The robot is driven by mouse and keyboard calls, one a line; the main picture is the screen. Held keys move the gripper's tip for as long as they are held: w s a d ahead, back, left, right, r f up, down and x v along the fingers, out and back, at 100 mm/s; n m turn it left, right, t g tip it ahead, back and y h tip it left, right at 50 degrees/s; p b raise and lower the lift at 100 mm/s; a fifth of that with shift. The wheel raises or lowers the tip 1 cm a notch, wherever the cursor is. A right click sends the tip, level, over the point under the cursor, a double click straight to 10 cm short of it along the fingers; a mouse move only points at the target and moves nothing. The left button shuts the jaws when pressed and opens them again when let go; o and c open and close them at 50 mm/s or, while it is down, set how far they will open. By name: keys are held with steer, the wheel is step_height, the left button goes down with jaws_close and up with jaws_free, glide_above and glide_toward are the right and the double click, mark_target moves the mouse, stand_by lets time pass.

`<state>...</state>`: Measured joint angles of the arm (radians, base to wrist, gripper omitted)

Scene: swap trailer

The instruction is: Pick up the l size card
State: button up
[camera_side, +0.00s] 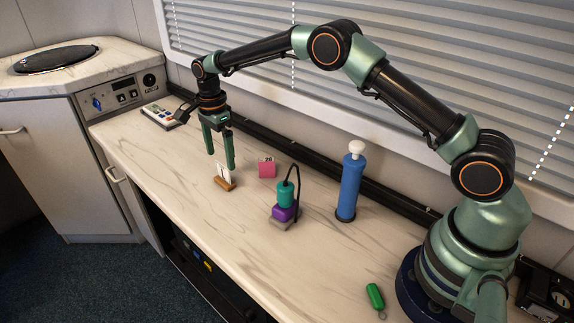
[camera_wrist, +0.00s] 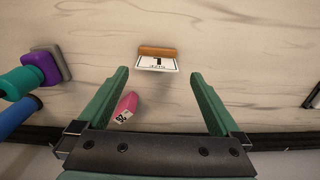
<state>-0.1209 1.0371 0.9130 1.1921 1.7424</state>
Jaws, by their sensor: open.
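The L size card (camera_side: 223,172) is a small white card standing in a wooden holder (camera_side: 225,184) on the counter. In the wrist view the card (camera_wrist: 157,64) shows a dark "L", with its brown holder (camera_wrist: 158,51) at its far edge. My gripper (camera_side: 219,160) is open and empty, its green fingers pointing down above and just behind the card. In the wrist view my gripper (camera_wrist: 158,72) has its fingers spread wide, with the card beyond and between the fingertip lines. No contact with the card shows.
A purple and teal pump-like object (camera_side: 285,200), a blue cylinder (camera_side: 349,188) and a green capsule (camera_side: 375,296) stand or lie further right. A remote-like device (camera_side: 160,116) lies at the back left. The counter front is clear.

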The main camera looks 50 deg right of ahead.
mark_target(225, 180)
steer(key=shift+s+a+f, duration=0.1)
steer(key=shift+f, duration=1.65)
steer(key=shift+s+f, duration=0.1)
steer(key=shift+f, duration=1.6)
steer(key=c, duration=1.2)
